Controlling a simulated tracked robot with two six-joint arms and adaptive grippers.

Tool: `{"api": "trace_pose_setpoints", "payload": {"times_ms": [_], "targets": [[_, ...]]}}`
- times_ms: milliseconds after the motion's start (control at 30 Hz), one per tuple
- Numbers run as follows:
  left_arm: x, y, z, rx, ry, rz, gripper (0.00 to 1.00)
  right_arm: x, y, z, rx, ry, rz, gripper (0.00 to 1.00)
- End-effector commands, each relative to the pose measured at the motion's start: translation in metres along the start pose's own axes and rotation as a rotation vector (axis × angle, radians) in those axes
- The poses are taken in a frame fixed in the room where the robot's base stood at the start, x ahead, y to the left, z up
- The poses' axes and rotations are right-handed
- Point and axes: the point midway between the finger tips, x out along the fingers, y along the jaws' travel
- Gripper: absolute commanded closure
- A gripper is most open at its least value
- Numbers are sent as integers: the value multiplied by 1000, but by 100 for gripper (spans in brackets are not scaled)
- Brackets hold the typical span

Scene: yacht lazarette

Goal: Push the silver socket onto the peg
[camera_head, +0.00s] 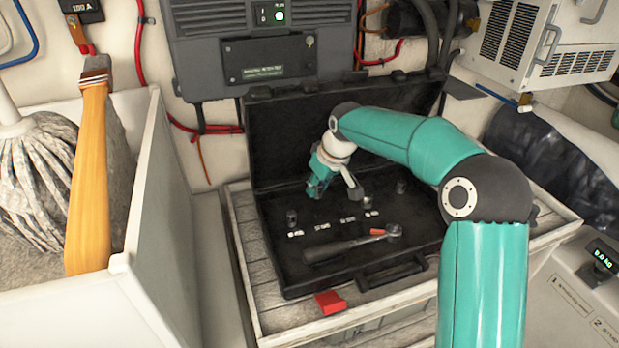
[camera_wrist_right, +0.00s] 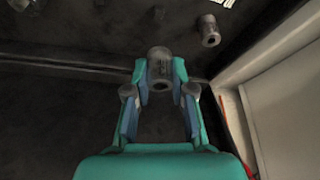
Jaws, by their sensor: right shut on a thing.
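My right gripper (camera_head: 322,184) is over the open black case (camera_head: 280,262), near the foot of its raised lid. In the right wrist view its fingertips (camera_wrist_right: 160,72) are shut on a grey, silver-looking socket (camera_wrist_right: 160,54), with the round hole in its end facing the camera. The socket is hidden by the gripper in the head view. Several small dark cylinders stand in the case, among them one at the left (camera_head: 291,217) and one at the right (camera_head: 401,187). I cannot tell which are pegs and which are sockets. My left gripper is not in view.
A ratchet (camera_head: 340,246) lies in the front of the case, near small white labels (camera_head: 322,226). A red block (camera_head: 330,302) is by the case's front edge. The wooden-slatted crate (camera_head: 248,270) is below. A white bin (camera_head: 165,215) with a mop stands left.

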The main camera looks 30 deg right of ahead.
Motion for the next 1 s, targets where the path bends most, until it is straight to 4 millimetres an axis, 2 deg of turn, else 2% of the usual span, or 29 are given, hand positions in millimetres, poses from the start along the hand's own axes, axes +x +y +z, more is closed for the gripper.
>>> {"api": "trace_pose_setpoints", "payload": {"times_ms": [1000], "targets": [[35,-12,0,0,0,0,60,41,0,16,-1,1,0,100]]}}
